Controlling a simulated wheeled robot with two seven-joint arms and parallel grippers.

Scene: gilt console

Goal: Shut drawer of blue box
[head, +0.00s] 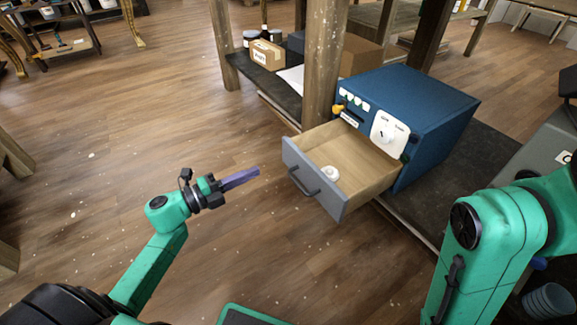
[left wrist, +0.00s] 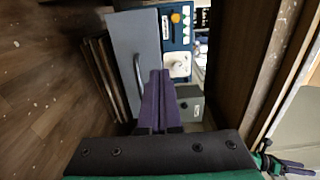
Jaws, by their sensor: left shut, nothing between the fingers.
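The blue box (head: 432,101) stands on a dark low shelf at the right of the head view. Its drawer (head: 315,186) is pulled out towards the left, with a grey front, a dark handle and a small white round item (head: 330,173) inside. My left gripper (head: 257,171) is shut and empty, a short way left of the drawer front and apart from it. In the left wrist view, the shut purple fingers (left wrist: 160,80) show in front of the grey drawer front (left wrist: 128,50) and its handle. My right arm shows at the right of the head view, its gripper out of sight.
A wooden post (head: 324,60) rises beside the box's left side. A cardboard box (head: 266,54) and a brown box (head: 360,55) stand behind it on the shelf. A grey machine (head: 545,155) stands at the right edge. The floor left of the drawer is clear.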

